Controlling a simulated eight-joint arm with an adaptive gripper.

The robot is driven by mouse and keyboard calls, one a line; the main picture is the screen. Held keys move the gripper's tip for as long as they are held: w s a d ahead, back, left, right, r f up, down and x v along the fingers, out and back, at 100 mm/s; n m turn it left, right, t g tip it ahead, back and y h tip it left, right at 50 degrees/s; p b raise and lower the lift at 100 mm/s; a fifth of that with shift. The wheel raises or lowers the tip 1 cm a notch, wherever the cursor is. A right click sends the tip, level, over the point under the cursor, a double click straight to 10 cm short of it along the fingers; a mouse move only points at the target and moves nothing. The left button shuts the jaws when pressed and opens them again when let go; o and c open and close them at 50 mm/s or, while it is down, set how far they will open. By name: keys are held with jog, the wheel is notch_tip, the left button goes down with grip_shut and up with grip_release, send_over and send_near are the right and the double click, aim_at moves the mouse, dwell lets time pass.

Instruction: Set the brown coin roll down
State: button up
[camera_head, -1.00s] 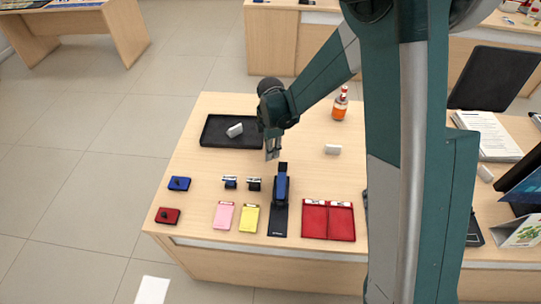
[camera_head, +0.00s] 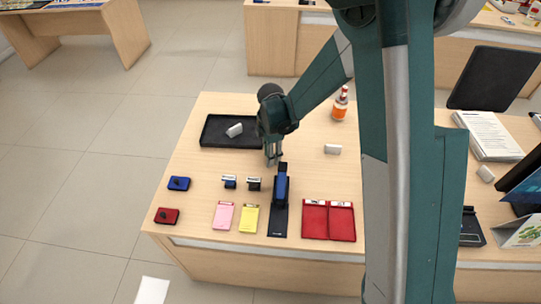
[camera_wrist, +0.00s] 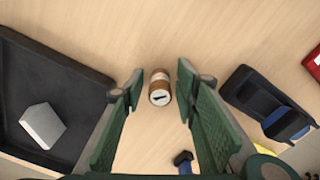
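The brown coin roll (camera_wrist: 159,88) shows in the wrist view between the two fingers of my gripper (camera_wrist: 160,88). It is a short brown and white cylinder, and its pale end with a dark mark faces the camera. The fingers are open, with a gap on each side of the roll. The roll appears to stand on the wooden table. In the head view my gripper (camera_head: 273,156) is low over the table, right of the black tray and behind the blue-black stapler. I cannot make out the roll there.
The black tray (camera_head: 213,141) holds a white block (camera_head: 234,130). The stapler (camera_head: 281,190) is just in front of my gripper. Another white block (camera_head: 332,149) and an orange bottle (camera_head: 339,104) are to the right.

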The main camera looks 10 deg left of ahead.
jog(key=shift+r, duration=0.2)
notch_tip(320, 180, up, 12)
jog(key=shift+f+p, duration=0.1)
jog(key=shift+p, duration=1.1)
jog(key=shift+d, duration=0.1)
dwell(0.3)
